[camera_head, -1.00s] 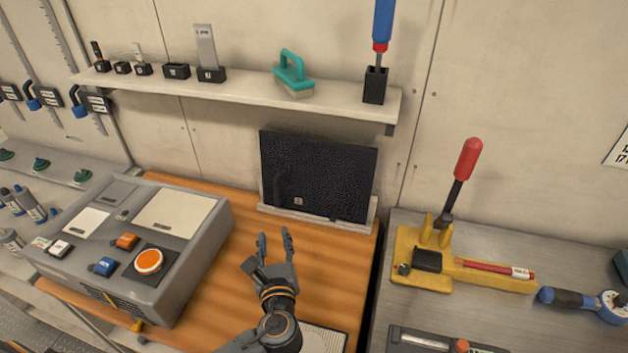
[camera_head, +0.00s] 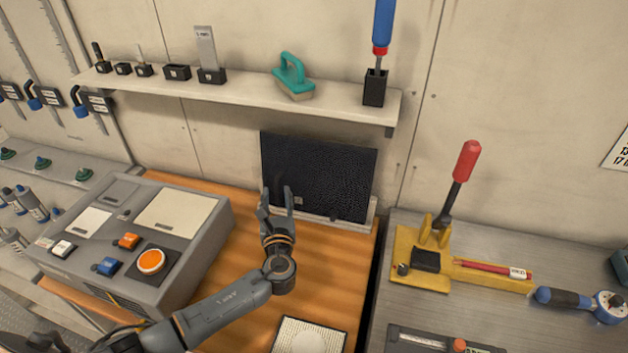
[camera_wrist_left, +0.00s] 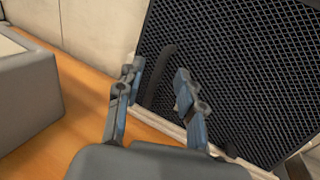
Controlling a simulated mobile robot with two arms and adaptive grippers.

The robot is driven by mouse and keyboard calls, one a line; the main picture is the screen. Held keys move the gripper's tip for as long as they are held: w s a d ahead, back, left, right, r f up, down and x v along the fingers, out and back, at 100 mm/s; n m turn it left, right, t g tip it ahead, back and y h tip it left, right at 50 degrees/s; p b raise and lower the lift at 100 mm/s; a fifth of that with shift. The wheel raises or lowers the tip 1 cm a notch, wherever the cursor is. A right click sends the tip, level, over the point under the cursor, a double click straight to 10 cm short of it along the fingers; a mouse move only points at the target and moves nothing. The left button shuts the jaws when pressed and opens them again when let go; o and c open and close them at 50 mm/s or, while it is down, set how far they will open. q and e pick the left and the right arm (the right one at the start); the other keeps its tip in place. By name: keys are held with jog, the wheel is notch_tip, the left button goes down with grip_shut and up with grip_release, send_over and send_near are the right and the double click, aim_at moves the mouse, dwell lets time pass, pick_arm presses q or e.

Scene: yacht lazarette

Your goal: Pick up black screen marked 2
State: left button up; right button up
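The black screen (camera_head: 325,172) is a dark mesh panel standing in a pale holder (camera_head: 348,224) against the wall, at the back of the wooden bench. A small light tag shows near its lower left, partly beside my gripper's fingers. In the left wrist view the screen (camera_wrist_left: 250,75) fills the right side. My left gripper (camera_head: 277,196) is open, in front of the screen's lower left part. In the left wrist view its two fingers (camera_wrist_left: 157,88) stand apart with nothing clearly between them; I cannot tell whether they touch the mesh. My right gripper is not in view.
A grey control box (camera_head: 150,235) stands left on the wooden bench (camera_head: 310,270). A shelf (camera_head: 240,97) with a teal brush (camera_head: 292,77) runs above the screen. A yellow tool base (camera_head: 420,270) with a red handle is on the right bench. A white pad (camera_head: 285,343) lies in front.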

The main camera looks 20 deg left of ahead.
pick_arm(q)
jog(key=x, duration=0.2)
jog(key=shift+w+a+f, duration=0.15)
jog(key=shift+w+a, duration=0.05)
jog(key=shift+w, duration=0.15)
jog(key=shift+s, duration=0.1)
jog(key=shift+d, duration=0.1)
jog(key=c, duration=0.3)
grip_shut()
